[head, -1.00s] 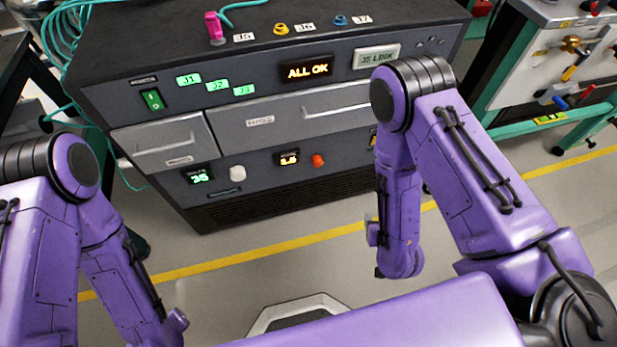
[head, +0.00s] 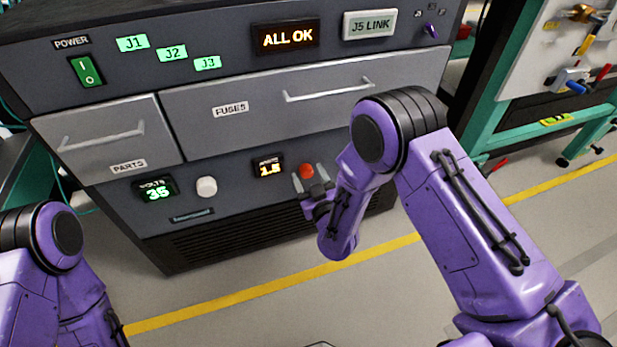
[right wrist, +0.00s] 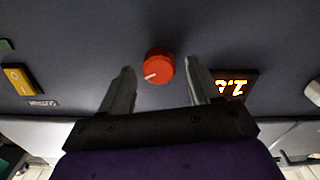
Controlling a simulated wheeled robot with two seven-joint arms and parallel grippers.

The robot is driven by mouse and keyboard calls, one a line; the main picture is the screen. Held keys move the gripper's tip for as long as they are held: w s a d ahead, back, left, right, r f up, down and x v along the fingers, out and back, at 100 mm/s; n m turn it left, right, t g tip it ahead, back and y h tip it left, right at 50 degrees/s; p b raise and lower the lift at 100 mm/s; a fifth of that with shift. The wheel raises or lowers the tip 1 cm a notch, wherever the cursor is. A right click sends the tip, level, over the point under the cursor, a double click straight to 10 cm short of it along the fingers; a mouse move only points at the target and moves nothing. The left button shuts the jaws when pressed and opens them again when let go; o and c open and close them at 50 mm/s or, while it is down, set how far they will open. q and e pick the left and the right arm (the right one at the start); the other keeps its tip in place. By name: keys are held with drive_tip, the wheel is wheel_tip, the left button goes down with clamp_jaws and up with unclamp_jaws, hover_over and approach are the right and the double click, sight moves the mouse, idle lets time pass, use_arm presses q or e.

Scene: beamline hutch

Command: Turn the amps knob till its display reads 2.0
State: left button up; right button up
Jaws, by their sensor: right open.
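The amps display (head: 269,167) on the lower front of the dark cabinet reads 1.5 in orange. The red amps knob (head: 306,170) is just right of it. My right gripper (head: 310,178) is open, with its fingertips at the knob, one on each side in the picture. In the right wrist view the knob (right wrist: 159,65) shows between the two open fingers, with clear gaps and a white pointer mark. The display (right wrist: 231,86) appears upside down there. I cannot tell whether the fingertips reach around the knob. My left gripper is out of view.
The volts display (head: 156,189) reads 35, with a white knob (head: 206,187) beside it. Closed parts (head: 110,140) and fuses (head: 250,109) drawers lie above. A green power switch (head: 86,71) is upper left. A green-framed bench (head: 490,110) stands at right.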

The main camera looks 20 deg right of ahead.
drive_tip(key=shift+w, duration=0.65)
drive_tip(key=c, duration=1)
drive_tip(key=shift+r+m+p, duration=0.1)
drive_tip(key=shift+m+p, duration=0.25)
drive_tip(key=shift+m, duration=0.35)
drive_tip(key=shift+c, duration=0.2)
drive_tip(key=shift+m, duration=0.9)
drive_tip(key=o, duration=1)
drive_tip(key=shift+o, duration=0.2)
drive_tip(key=s+p, duration=0.2)
drive_tip(key=s, duration=0.8)
drive_tip(key=shift+s+d, duration=0.25)
drive_tip(key=shift+s, duration=0.05)
